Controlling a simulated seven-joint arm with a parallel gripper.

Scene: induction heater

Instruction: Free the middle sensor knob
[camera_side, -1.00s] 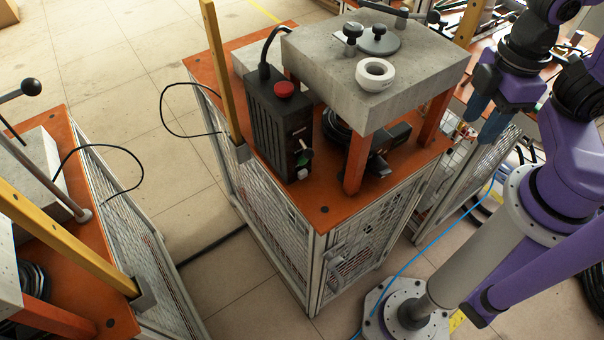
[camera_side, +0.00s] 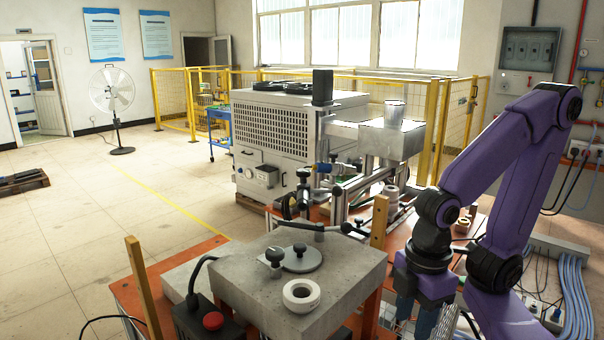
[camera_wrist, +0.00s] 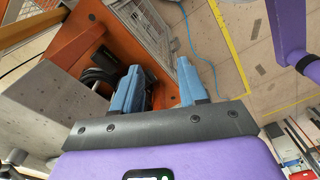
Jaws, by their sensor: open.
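In the side view, my gripper (camera_side: 415,314) points down beside the right side of a grey block (camera_side: 340,268), apart from it. On the block stand a small black knob (camera_side: 275,257), a round grey disc (camera_side: 297,260) with a black knob (camera_side: 300,249) on top, and a white ring (camera_side: 301,295). I cannot tell which part is the middle sensor knob. In the wrist view, my gripper (camera_wrist: 160,68) has its two blue fingers apart with nothing between them. The block (camera_wrist: 50,112) shows at the left there.
A red button (camera_side: 213,321) on a black box is at the block's front left. Yellow posts (camera_side: 378,222) stand behind and left. A black lever (camera_side: 320,228) lies at the block's back edge. In the wrist view, a dark coil (camera_wrist: 98,80) sits on the orange top (camera_wrist: 92,35) under the block.

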